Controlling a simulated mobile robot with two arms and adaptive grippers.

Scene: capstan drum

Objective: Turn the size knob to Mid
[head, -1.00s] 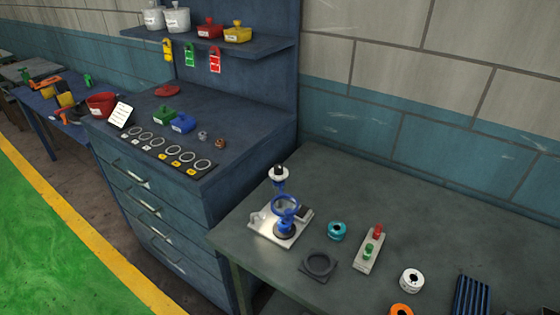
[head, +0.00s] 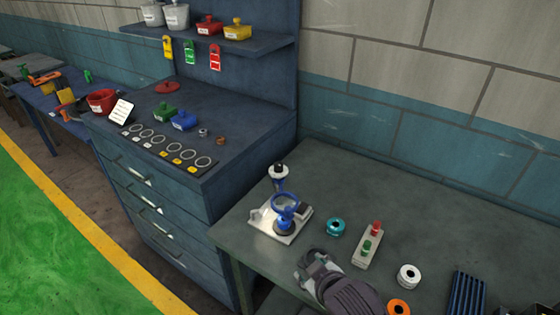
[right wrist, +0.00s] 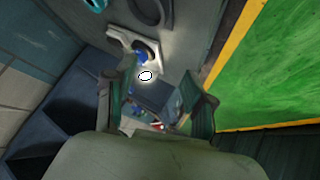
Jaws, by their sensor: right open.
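A blue device with a ring and a post stands on a white base plate (head: 264,222) at the left end of the grey table. A black-and-white knob (head: 278,171) tops its post. I cannot read any size marking on it. My right gripper (head: 309,263) is in front of the plate, to its lower right, and apart from it. In the right wrist view its two fingers (right wrist: 157,98) are open with nothing held. The white knob top (right wrist: 145,76) shows beyond and between them, with part of the white plate (right wrist: 121,40). My left gripper is not in view.
A teal spool (head: 336,227), a block with red and green buttons (head: 367,247), a white spool (head: 409,275) and an orange spool (head: 399,308) stand right of the device. A blue cabinet (head: 160,185) rises to the left. The table behind the device is clear.

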